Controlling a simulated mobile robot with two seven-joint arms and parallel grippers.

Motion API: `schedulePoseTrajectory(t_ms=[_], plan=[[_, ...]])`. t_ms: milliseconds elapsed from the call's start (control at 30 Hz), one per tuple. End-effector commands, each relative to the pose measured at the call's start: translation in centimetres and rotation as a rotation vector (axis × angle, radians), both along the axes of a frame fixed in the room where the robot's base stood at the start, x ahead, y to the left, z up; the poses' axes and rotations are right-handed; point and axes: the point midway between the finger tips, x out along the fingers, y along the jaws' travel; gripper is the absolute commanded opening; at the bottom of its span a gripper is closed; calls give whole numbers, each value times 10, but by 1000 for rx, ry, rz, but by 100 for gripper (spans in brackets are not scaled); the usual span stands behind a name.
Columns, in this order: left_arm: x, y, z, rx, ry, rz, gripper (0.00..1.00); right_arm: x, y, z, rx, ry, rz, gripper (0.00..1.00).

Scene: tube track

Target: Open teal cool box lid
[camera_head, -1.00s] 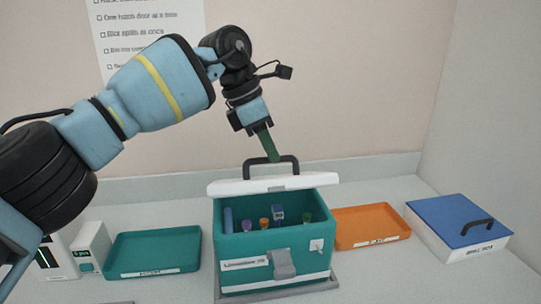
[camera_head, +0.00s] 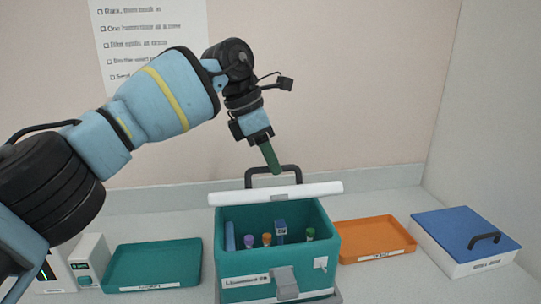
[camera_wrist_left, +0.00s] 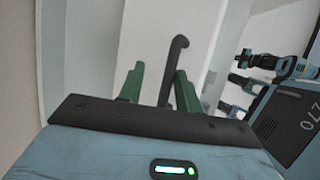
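The teal cool box (camera_head: 237,268) stands in the middle of the bench in the head view. Its white lid (camera_head: 240,195) is tilted up at the back, leaving the inside visible. The lid's black arched handle (camera_head: 249,178) stands at the far side. My left gripper (camera_head: 273,169) points down at the top of the handle. In the left wrist view its green fingers (camera_wrist_left: 159,85) are apart, with the handle (camera_wrist_left: 179,43) showing between them; contact cannot be told. My right gripper is not in view.
Several tubes (camera_head: 267,239) stand inside the box. A teal tray (camera_head: 150,262) lies to the left, an orange tray (camera_head: 372,238) to the right. A white box with a blue lid (camera_head: 455,225) stands far right. The wall is close behind.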

Motion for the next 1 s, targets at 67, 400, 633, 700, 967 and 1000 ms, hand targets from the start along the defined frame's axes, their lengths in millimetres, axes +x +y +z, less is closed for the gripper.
schedulePoseTrajectory(t_ms=[67,400,633,700,967,1000], plan=[[0,-1,1,-1,-1,-1,34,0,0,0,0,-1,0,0],[-1,11,29,-3,-1,1,34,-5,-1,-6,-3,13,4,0],[-2,24,60,-1,0,1,34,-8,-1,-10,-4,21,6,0],[-2,27,65,-1,0,1,34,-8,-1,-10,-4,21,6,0],[-3,30,72,0,1,0,34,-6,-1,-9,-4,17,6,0],[-3,30,72,0,1,0,34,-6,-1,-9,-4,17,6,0]])
